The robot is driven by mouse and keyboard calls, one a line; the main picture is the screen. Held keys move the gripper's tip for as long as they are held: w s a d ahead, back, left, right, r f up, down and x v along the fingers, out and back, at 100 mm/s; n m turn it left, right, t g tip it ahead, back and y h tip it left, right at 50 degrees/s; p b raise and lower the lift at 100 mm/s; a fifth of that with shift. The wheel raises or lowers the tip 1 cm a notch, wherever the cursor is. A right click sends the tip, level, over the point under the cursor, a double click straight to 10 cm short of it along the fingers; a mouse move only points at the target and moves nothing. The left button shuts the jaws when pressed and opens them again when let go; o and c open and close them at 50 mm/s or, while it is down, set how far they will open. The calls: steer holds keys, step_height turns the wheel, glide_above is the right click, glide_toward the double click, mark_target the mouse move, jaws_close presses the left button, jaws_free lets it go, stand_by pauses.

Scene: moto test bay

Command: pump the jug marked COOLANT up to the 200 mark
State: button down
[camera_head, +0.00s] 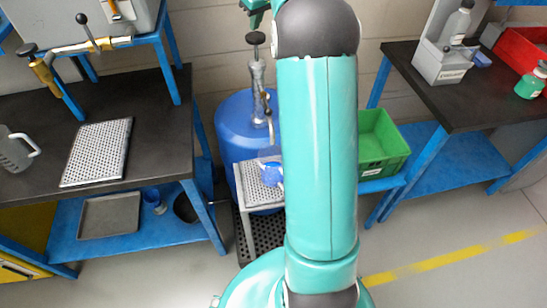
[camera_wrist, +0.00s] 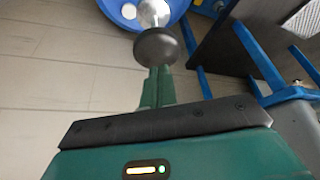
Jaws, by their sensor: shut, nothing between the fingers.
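A blue drum (camera_head: 232,120) stands between the benches with a metal hand pump (camera_head: 258,75) on top. The pump has a black round knob (camera_head: 256,38). A clear jug with a blue patch (camera_head: 271,173) stands on a small perforated stand (camera_head: 250,190) beside the drum, partly hidden by my arm. I cannot read its marking or level. My gripper (camera_wrist: 156,88) is shut and empty; in the wrist view its fingers point at the black knob (camera_wrist: 156,47), close to it. I cannot tell whether they touch. In the head view its teal end (camera_head: 254,14) shows just above the knob.
Another jug (camera_head: 14,152) and a perforated tray (camera_head: 97,152) are on the left bench, below a brass tap (camera_head: 45,75). A green crate (camera_head: 380,145) is right of my arm. The right bench holds a grey box (camera_head: 440,65) with a bottle and a red bin (camera_head: 522,52).

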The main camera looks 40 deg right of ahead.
stand_by(0.4)
step_height(320, 180, up, 6)
stand_by(0.6)
stand_by(0.5)
